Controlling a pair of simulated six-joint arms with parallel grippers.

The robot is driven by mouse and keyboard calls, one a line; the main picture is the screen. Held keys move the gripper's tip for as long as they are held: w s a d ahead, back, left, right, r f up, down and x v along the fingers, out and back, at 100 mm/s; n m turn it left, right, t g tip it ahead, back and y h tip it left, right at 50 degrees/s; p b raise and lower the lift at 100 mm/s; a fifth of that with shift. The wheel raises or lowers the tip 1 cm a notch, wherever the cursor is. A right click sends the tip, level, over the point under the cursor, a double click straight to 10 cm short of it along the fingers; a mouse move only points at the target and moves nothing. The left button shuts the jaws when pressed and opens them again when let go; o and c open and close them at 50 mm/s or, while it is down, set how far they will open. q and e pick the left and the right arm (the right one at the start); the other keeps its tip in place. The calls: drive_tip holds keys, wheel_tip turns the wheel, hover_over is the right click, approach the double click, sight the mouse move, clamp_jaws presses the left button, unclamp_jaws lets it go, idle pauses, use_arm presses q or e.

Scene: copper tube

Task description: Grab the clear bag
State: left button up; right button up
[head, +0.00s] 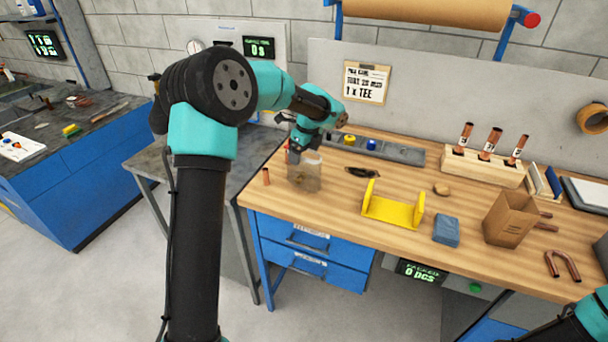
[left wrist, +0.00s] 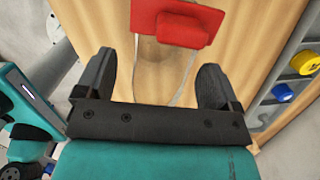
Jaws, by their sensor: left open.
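The clear bag (head: 306,178) stands at the left end of the wooden bench in the head view; it is see-through and something brownish shows through it. In the left wrist view, clear edges of the bag (left wrist: 187,82) run between my fingers, below a red piece (left wrist: 178,27). My left gripper (head: 296,154) is just above the bag's top in the head view. In the left wrist view the left gripper (left wrist: 158,70) is open, its two black fingers wide apart on either side of the clear edges. My right gripper is outside the views.
A short copper piece (head: 266,176) stands left of the bag. A grey bin strip (head: 400,152) lies behind it. A yellow stand (head: 392,211), a blue block (head: 446,230), a cardboard box (head: 508,217) and a copper tube rack (head: 484,165) are to the right.

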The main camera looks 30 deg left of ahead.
use_arm(q)
drive_tip(key=shift+a+f, duration=0.15)
drive_tip(key=shift+f, duration=1.2)
drive_tip(key=shift+c, duration=0.2)
drive_tip(key=c, duration=1.2)
